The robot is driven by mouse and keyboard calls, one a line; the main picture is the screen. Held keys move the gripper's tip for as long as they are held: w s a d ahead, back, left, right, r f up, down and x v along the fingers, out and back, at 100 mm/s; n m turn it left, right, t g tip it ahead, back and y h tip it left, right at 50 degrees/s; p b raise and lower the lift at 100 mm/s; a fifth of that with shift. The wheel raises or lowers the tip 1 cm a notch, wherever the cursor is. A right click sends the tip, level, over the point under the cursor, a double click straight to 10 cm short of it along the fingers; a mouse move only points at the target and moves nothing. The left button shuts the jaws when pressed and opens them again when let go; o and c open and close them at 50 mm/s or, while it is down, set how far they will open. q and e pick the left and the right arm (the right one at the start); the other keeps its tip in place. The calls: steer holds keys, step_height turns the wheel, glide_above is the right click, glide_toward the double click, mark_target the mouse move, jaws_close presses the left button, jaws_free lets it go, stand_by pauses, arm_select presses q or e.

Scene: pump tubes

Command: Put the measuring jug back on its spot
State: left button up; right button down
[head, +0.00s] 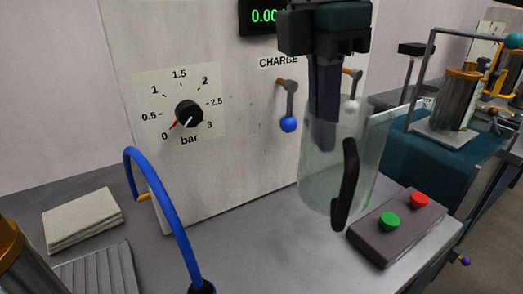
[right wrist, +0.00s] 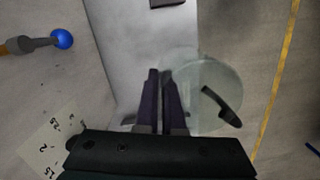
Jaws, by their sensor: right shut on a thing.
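The measuring jug (head: 325,185) is a clear vessel with a black handle, in front of the white panel in the head view. Its handle (head: 346,185) points toward the camera. My right gripper (head: 322,140) reaches down from above and is shut on the jug's wall, with the fingers at its rim. The jug looks upright; I cannot tell whether its base touches the grey table. In the right wrist view the jug (right wrist: 205,78) shows from above, right of the closed fingers (right wrist: 160,75). My left gripper is out of view. No marked spot is clearly visible.
A dark button box (head: 385,240) with green and red buttons lies close right of the jug. The panel (head: 245,160) carries a dial and two levers. A blue hose (head: 170,215) arches at left, near a paper stack (head: 82,218). The grey table between is clear.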

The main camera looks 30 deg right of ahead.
steer(key=shift+f+b, duration=2.05)
steer(key=shift+f, duration=7.65)
steer(key=shift+f, duration=0.1)
steer(key=c, duration=1)
jaws_free()
steer(key=shift+c, duration=0.2)
